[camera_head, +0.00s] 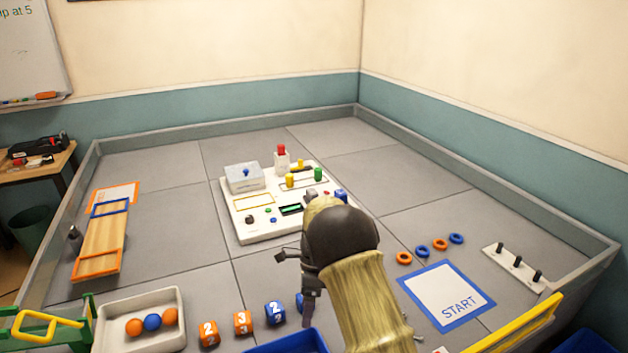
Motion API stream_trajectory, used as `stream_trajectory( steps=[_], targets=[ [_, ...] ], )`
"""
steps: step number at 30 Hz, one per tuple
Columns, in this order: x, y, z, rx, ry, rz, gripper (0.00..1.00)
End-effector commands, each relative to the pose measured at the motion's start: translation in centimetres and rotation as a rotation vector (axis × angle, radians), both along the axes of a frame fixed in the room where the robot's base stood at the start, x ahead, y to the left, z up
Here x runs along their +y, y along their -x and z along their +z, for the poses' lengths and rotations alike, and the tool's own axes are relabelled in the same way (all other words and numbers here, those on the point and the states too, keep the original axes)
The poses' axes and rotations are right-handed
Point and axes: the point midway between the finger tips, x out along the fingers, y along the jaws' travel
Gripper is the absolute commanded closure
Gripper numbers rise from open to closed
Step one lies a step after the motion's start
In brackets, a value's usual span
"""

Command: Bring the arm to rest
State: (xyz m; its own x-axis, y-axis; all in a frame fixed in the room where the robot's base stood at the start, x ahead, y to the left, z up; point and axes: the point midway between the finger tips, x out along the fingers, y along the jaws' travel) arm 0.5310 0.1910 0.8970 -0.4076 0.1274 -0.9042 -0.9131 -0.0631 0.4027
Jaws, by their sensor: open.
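My arm (350,270) reaches up from the bottom edge, right of the middle, over the grey tiled field. Its dark rounded wrist hides part of the field and the front right corner of the white control board (250,235). My gripper (293,283) sticks out to the left of the wrist. Its dark fingers are spread apart, with nothing seen between them. It is near the front edge of the board and above the numbered cubes; its exact height is hard to tell.
Numbered cubes (242,322) and a blue bin (290,343) lie near the gripper. A white tray (182,335) with balls is at left. Rings (422,251), a START mat (446,293) and a peg board (516,268) are at right. The back field is clear.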

Motion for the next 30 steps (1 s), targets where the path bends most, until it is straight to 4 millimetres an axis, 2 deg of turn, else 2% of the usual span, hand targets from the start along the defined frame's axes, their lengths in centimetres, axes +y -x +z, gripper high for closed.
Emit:
stream_trajectory(
  steps=[5,11,17,21,27,30],
  targets=[
    [-3.0,0.6,2.9,-0.081,-0.049,0.104,0.23],
    [-8.0,3.2,7.2,-0.244,-0.118,0.369,0.23],
    [-12.5,7.0,11.0,-0.399,-0.145,0.688,0.23],
    [-15.1,10.3,13.2,-0.491,-0.136,0.931,0.23],
    [-17.9,15.3,15.7,-0.588,-0.087,1.300,0.23],
    [-18.7,17.2,16.3,-0.611,-0.059,1.444,0.23]
  ],
)
